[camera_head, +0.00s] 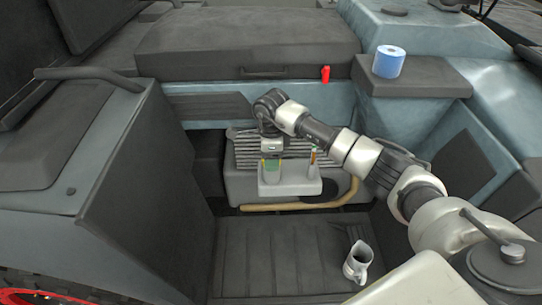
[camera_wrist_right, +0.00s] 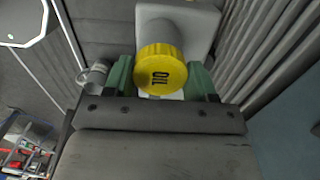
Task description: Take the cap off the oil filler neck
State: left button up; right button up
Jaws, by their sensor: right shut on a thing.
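The yellow oil cap (camera_wrist_right: 161,70), with dark OIL lettering on its face, shows in the right wrist view. In the head view the right gripper (camera_head: 271,169) points down at the pale filler housing (camera_head: 291,187), and the cap is mostly hidden between the fingers. My left gripper is not in view.
A tan hose (camera_head: 300,205) runs below the housing. A dark side panel (camera_head: 145,190) bounds the left.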

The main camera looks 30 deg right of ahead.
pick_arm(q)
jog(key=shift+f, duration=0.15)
pick_arm(e)
jog(key=shift+c, duration=0.4)
jog(key=shift+n, duration=0.6)
jog(key=shift+n+b, duration=0.4)
jog(key=n+b, duration=0.1)
jog(key=n, duration=0.2)
jog(key=shift+n, duration=0.4)
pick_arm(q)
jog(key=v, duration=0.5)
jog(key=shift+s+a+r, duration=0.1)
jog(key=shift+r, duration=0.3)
